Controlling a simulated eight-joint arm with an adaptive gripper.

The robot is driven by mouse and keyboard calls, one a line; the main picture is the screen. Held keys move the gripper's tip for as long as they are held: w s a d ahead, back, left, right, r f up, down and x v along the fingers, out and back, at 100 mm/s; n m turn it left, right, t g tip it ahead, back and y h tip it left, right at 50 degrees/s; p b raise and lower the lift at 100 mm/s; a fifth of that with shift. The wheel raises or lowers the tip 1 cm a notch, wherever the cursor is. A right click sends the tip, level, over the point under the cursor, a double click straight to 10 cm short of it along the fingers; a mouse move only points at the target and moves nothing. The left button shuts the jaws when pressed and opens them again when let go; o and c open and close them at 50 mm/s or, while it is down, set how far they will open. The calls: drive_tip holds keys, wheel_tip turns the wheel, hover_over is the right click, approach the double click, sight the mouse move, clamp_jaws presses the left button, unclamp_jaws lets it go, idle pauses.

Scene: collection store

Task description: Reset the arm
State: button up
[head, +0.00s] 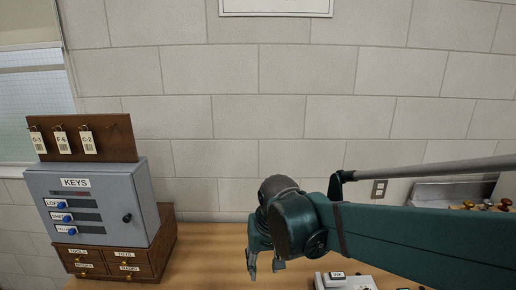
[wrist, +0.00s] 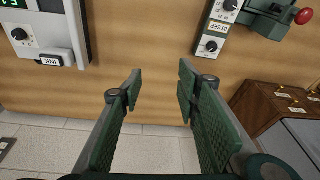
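My gripper (head: 265,266) hangs at the end of my green arm over the wooden table in the head view, right of the key cabinet. In the wrist view my gripper (wrist: 159,85) has its two green fingers apart, with nothing between them. Only bare table and wall show behind the gap. My arm reaches in from the right side of the head view.
A grey key cabinet (head: 90,215) stands on wooden labelled drawers (head: 110,262) at the left. A white device (head: 345,281) sits low, right of the gripper. The wrist view shows a knobbed panel (wrist: 40,38) and a green device with a red knob (wrist: 303,16).

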drive_tip(key=s+d+r+m+t, duration=0.1)
drive_tip(key=s+d+t, duration=0.1)
drive_tip(key=s+d, duration=0.4)
drive_tip(key=s+d+r+t+h, duration=0.1)
drive_tip(key=s+d, duration=0.5)
drive_tip(key=d, duration=0.8)
drive_tip(key=shift+s+r+m+t, duration=0.15)
drive_tip(key=shift+r+m+t, duration=0.25)
drive_tip(key=shift+r+t, duration=0.3)
drive_tip(key=shift+f, duration=0.1)
idle(2.4)
